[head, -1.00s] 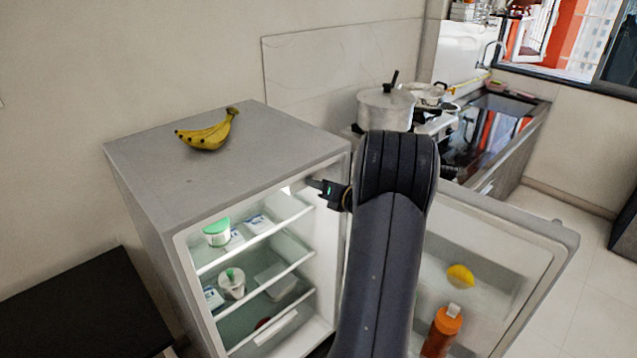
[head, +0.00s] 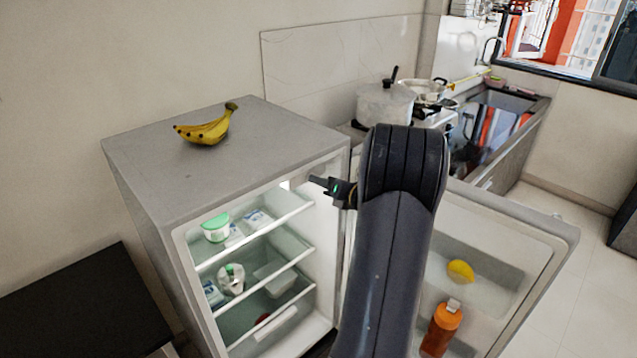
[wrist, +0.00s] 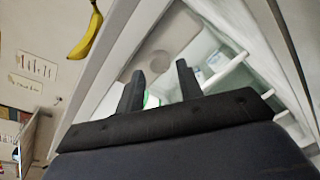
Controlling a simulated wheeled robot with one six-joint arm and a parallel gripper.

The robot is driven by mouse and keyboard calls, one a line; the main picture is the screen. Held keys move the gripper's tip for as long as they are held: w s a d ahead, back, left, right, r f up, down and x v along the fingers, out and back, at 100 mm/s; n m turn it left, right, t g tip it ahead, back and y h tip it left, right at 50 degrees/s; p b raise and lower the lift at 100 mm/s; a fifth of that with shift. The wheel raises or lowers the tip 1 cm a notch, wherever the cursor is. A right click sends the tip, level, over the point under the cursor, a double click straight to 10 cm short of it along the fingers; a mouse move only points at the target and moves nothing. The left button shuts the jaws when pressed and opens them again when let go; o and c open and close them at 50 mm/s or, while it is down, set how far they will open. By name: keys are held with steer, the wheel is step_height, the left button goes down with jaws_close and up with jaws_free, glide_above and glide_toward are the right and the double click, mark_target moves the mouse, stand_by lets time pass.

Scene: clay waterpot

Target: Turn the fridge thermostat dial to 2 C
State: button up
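The fridge (head: 160,190) stands with its door (head: 500,225) swung open to the right. My gripper (head: 314,181) is at the upper right of the fridge opening, just under the top edge. In the wrist view my gripper (wrist: 160,67) has its two dark fingers spread apart with nothing between them. A round greyish dial (wrist: 157,65) shows beyond and between the fingertips, on a pale panel inside the fridge. Its markings and pointer cannot be read. I cannot tell how far the fingertips are from it. The dial is hidden in the head view.
Bananas (head: 205,130) lie on the fridge top. The shelves hold a green-lidded tub (head: 216,228) and other containers. The door holds an orange bottle (head: 441,328) and a yellow fruit (head: 460,271). A pot (head: 385,104) stands behind. A dark table (head: 80,310) is at left.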

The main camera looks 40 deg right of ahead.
steer(key=s+r+b, duration=0.1)
steer(key=s, duration=0.7)
steer(key=shift+s+d+r+b, duration=0.15)
steer(key=shift+s+d+b, duration=0.2)
steer(key=shift+d+b, duration=0.05)
steer(key=shift+w, duration=0.1)
steer(key=w+a+f+p, duration=0.1)
steer(key=w+p, duration=0.1)
steer(key=w, duration=0.8)
steer(key=shift+w+f, duration=0.25)
steer(key=shift+f, duration=0.05)
steer(key=shift+r+p, duration=0.1)
steer(key=shift+p, duration=0.35)
